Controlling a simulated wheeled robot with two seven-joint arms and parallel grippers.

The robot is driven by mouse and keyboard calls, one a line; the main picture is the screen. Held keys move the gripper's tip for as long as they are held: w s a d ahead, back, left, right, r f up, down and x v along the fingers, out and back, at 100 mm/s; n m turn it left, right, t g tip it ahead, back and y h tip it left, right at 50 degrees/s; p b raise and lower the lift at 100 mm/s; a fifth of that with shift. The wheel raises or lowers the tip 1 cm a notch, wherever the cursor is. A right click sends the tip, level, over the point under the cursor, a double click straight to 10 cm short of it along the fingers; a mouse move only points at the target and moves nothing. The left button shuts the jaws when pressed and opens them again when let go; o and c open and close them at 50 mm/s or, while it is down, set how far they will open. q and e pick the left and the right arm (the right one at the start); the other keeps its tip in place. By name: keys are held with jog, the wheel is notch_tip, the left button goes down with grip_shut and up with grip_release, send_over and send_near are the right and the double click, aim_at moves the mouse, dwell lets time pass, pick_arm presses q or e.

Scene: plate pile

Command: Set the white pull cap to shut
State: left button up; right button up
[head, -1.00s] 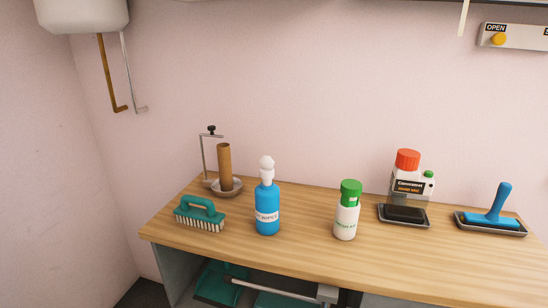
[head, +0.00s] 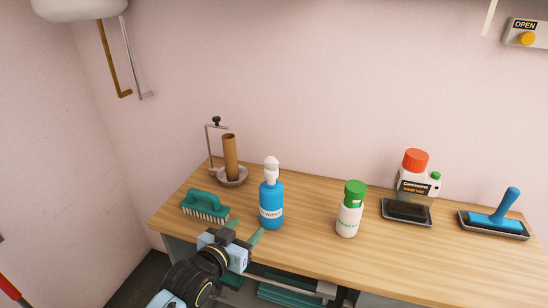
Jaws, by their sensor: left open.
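The white pull cap (head: 271,165) sits on top of an upright blue bottle (head: 271,204) with a pale label, near the front left of the wooden counter. The picture is too small to tell whether the cap is pulled up or pushed down. My left gripper (head: 245,232) is at the counter's front edge, in front and to the left of the bottle, below the cap. It is open, with nothing seen between its fingers. It appears apart from the bottle. My right gripper is not in view.
A green scrub brush (head: 206,206) lies left of the bottle, close to my left gripper. To the right are a green-capped bottle (head: 349,212), a red-capped container (head: 416,172) and a blue-handled tool (head: 496,211). The wooden counter (head: 305,225) is clear between bottles.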

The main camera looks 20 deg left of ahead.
aim_at(274, 166)
pick_arm(q)
notch_tip(274, 166, up, 10)
jog(key=w+f+t, duration=0.1)
jog(key=w+t, duration=0.1)
jog(key=shift+h, duration=0.6)
jog(key=x, duration=1.3)
jog(key=shift+w+d+r, duration=0.1)
jog(key=shift+d+r, duration=0.15)
jog(key=shift+r, duration=0.15)
